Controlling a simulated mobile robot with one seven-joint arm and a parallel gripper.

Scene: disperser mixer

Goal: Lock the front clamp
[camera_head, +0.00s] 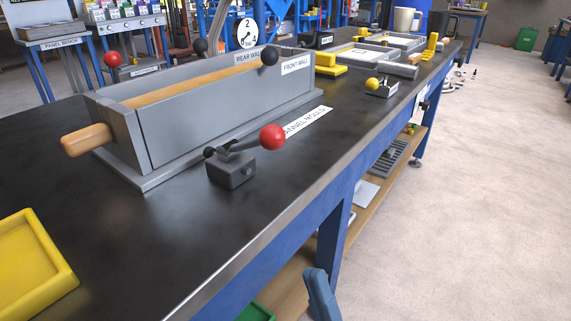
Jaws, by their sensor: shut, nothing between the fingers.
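The front clamp (232,170) is a dark block on the black bench top, just in front of the mould's front wall (225,115). Its lever slants to the right and slightly up, away from the block, and ends in a red ball (272,137). The ball covers part of the "channel mould" label. Whether the clamp touches the wall is unclear. The grey channel mould has a wooden bar inside and a wooden handle (86,140) at its left end.
A yellow tray (38,265) sits at the lower left. Behind the mould are another red ball (112,58) and a gauge (247,32). A smaller yellow-knobbed device (381,87) stands farther right. The bench top in front of the clamp is bare up to its edge.

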